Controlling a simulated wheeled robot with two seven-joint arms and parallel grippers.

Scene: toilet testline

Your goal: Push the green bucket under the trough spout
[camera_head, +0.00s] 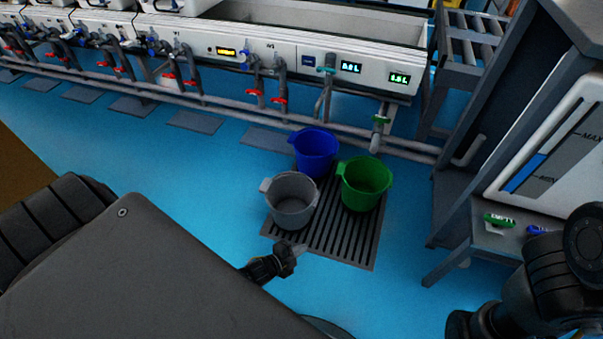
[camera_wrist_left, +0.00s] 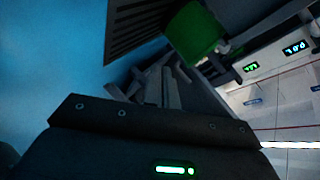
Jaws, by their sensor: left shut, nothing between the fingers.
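The green bucket (camera_head: 366,186) stands upright on the right part of a dark slatted grate (camera_head: 335,243). It also shows in the left wrist view (camera_wrist_left: 193,35), beyond my fingers. The trough spout (camera_head: 379,132), a grey pipe with a green valve, hangs from the trough (camera_head: 330,25) behind the bucket and slightly to its right. A blue bucket (camera_head: 316,152) and a grey bucket (camera_head: 291,201) stand left of the green one. My left gripper (camera_head: 297,248) is shut and empty, in front of the grey bucket in the picture. My right gripper is out of view.
A horizontal pipe (camera_head: 405,147) runs low along the trough front. A dark stand (camera_head: 455,252) with a white tank (camera_head: 560,150) is at the right, with green and blue small items on its shelf. Blue floor is clear between the grate and the stand.

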